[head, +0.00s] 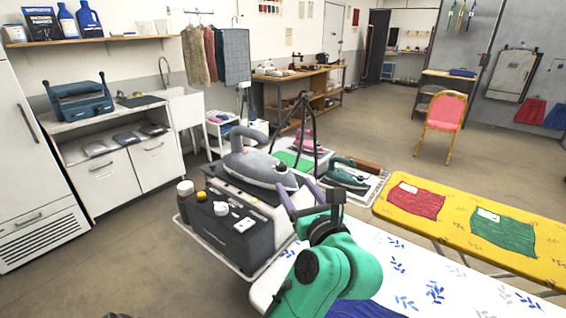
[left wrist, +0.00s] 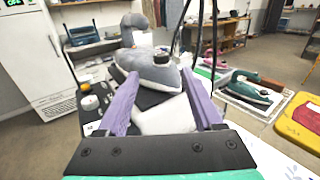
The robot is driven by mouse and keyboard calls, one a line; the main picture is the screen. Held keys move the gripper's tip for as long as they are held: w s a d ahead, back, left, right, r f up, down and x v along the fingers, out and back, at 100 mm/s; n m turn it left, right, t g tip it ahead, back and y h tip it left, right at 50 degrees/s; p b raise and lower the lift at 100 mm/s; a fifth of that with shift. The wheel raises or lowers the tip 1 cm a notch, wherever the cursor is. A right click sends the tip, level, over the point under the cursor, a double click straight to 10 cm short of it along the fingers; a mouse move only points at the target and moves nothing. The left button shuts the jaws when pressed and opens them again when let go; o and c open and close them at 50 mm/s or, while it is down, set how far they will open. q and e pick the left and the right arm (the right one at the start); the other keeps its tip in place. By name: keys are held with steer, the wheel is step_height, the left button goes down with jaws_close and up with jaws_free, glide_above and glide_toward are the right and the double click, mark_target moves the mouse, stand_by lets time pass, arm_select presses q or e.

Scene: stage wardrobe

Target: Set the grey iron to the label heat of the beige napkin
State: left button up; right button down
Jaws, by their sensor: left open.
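The grey iron (head: 262,168) rests on a dark and white base (head: 240,192), nose toward the right, handle at the left. It also shows in the left wrist view (left wrist: 148,70), with a dark round dial (left wrist: 163,59) on its top near the nose. My left gripper (head: 297,190) has purple fingers, open and empty, beside the iron's nose. In the left wrist view the open fingers (left wrist: 160,78) point at the iron; I cannot tell whether they touch it. I see no beige napkin. My right gripper is not in view.
A green iron (head: 345,172) and a pink iron (head: 304,141) stand behind. A yellow board (head: 462,230) holds red and green labelled cloths. A white patterned board (head: 440,290) lies below my left arm.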

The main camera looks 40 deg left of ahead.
mark_target(284, 167)
arm_select(q)
steer(key=p+x, duration=0.3)
steer(key=x, duration=0.7)
steer(key=shift+w+a+r, duration=0.1)
steer(key=shift+w+a, duration=0.05)
steer(key=shift+w, duration=0.05)
steer(key=shift+w+a, duration=0.15)
steer(key=shift+a, duration=0.2)
steer(key=shift+c, duration=0.3)
jaws_close()
